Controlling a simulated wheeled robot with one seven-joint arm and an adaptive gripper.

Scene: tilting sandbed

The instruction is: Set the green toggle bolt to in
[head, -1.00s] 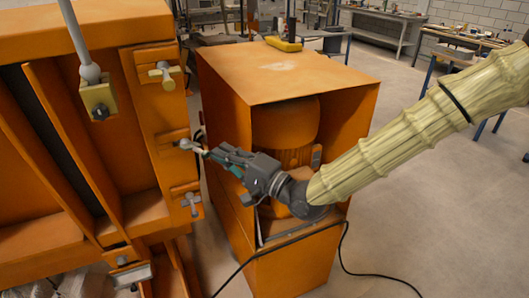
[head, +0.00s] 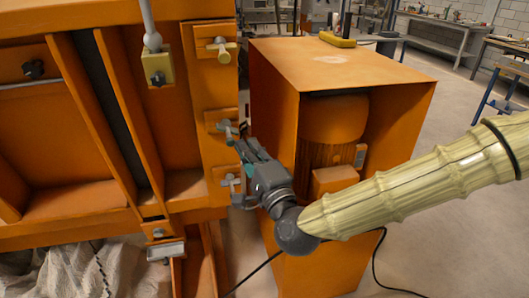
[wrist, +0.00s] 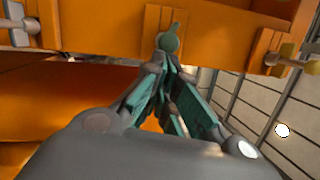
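The green toggle bolt (head: 228,128) is the middle one of three on the upright edge of the orange frame. In the wrist view its greenish handle (wrist: 168,42) stands up just beyond my fingertips. My gripper (head: 240,145) is at the lower right of this bolt in the head view. In the wrist view my gripper's fingers (wrist: 166,66) converge to a narrow point right below the handle, with little or no gap. I cannot tell whether they touch it. The fingertips partly hide the bolt's base.
A yellowish toggle bolt (head: 221,48) is above and a grey one (head: 231,182) below, close to my gripper. An orange cabinet (head: 340,65) with an open front stands right behind my gripper. A black cable (head: 258,272) runs low by the cabinet.

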